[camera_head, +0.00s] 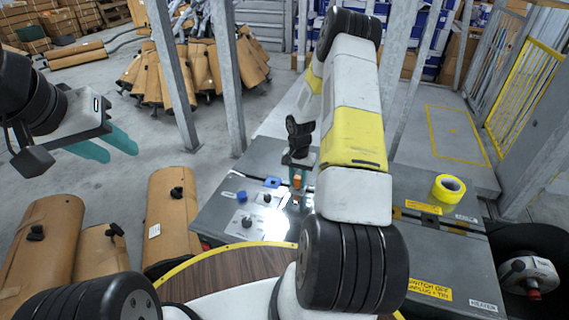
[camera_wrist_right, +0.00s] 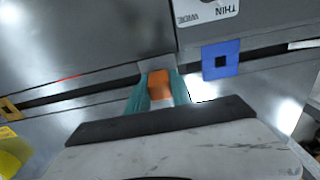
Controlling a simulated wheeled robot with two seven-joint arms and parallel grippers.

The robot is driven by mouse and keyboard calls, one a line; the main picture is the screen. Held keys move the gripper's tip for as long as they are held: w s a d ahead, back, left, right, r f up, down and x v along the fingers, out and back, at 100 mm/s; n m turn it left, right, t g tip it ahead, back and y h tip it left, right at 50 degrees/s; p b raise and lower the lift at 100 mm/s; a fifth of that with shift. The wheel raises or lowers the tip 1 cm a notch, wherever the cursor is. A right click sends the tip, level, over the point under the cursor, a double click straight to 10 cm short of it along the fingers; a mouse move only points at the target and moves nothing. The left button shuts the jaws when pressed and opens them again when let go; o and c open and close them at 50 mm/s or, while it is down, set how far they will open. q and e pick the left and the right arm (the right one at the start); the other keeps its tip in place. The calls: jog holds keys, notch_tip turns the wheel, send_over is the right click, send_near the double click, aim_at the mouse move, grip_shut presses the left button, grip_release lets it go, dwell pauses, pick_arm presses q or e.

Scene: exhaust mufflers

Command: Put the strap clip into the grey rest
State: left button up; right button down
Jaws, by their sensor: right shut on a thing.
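An orange piece, seemingly the strap clip (camera_wrist_right: 159,82), sits between the teal fingers of my right gripper (camera_wrist_right: 160,92) in the right wrist view. A pale part shows just below the orange. In the head view the orange piece (camera_head: 297,181) is small, over the grey metal table, with my right gripper (camera_head: 298,172) shut on it. I cannot tell from these views whether it touches the surface. I cannot clearly make out the grey rest; a small grey patch shows just beyond the clip in the wrist view. My left gripper (camera_head: 119,154) is empty, its teal fingers apart, away from the table at left.
The grey metal table (camera_head: 215,212) carries blue pieces (camera_head: 272,182) and black knobs (camera_head: 246,222). A blue square with a dark centre (camera_wrist_right: 221,60) lies right of the clip. Brown mufflers (camera_head: 172,212) lie at left.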

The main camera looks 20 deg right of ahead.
jog(key=shift+f, duration=0.45)
jog(key=c, duration=1.1)
grip_release()
jog(key=shift+o, duration=0.2)
jog(key=shift+r, duration=0.15)
notch_tip(320, 180, up, 8)
jog(key=shift+f, duration=0.25)
